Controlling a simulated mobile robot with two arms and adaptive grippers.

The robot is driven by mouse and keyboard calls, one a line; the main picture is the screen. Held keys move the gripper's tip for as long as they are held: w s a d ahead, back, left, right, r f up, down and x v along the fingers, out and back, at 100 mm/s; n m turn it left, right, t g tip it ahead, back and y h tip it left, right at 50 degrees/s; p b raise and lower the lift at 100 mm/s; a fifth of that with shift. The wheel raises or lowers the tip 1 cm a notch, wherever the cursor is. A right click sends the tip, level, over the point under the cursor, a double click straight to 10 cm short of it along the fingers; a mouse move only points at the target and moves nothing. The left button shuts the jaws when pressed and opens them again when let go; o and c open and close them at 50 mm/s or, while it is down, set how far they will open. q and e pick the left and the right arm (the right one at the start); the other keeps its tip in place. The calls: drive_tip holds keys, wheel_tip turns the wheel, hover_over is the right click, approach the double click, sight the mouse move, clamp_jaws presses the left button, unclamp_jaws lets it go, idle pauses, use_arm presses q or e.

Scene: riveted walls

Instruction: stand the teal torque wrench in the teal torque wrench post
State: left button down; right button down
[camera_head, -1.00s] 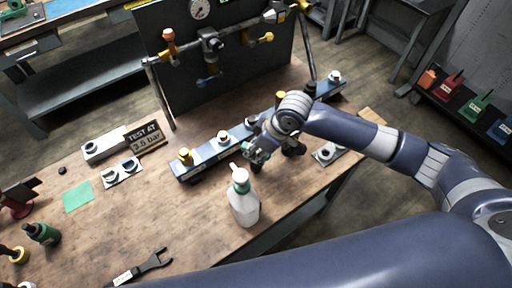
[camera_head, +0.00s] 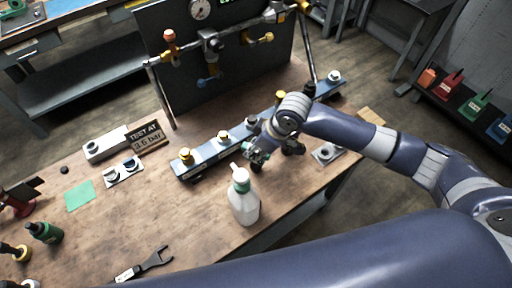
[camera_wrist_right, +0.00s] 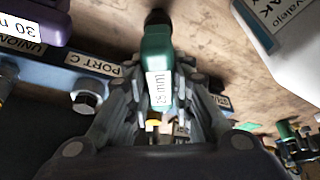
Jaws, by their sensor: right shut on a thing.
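My right gripper (camera_head: 273,154) is low over the workbench, in front of the blue manifold bar. In the right wrist view its fingers (camera_wrist_right: 165,108) are shut around a teal handle with a white millimetre label, which I take as the teal torque wrench (camera_wrist_right: 157,52). The handle has a dark end at the top of that view; its other end lies between the fingers. A bit of teal also shows at the gripper in the head view (camera_head: 256,153). I cannot single out the teal torque wrench post. My left gripper is not in view.
A white spray bottle (camera_head: 243,205) stands close in front of my right gripper. The blue bar (camera_head: 210,162) with several ports runs behind it. A grey plate (camera_head: 327,153) lies to the right. A dark forked tool (camera_head: 150,263) lies front left. Bare wood (camera_head: 185,220) lies left of the bottle.

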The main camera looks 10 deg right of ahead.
drive_tip(key=shift+f, duration=0.15)
drive_tip(key=shift+f+b, duration=0.6)
drive_tip(key=shift+f, duration=0.4)
drive_tip(key=c, duration=1.3)
unclamp_jaws()
drive_tip(key=v, duration=1.2)
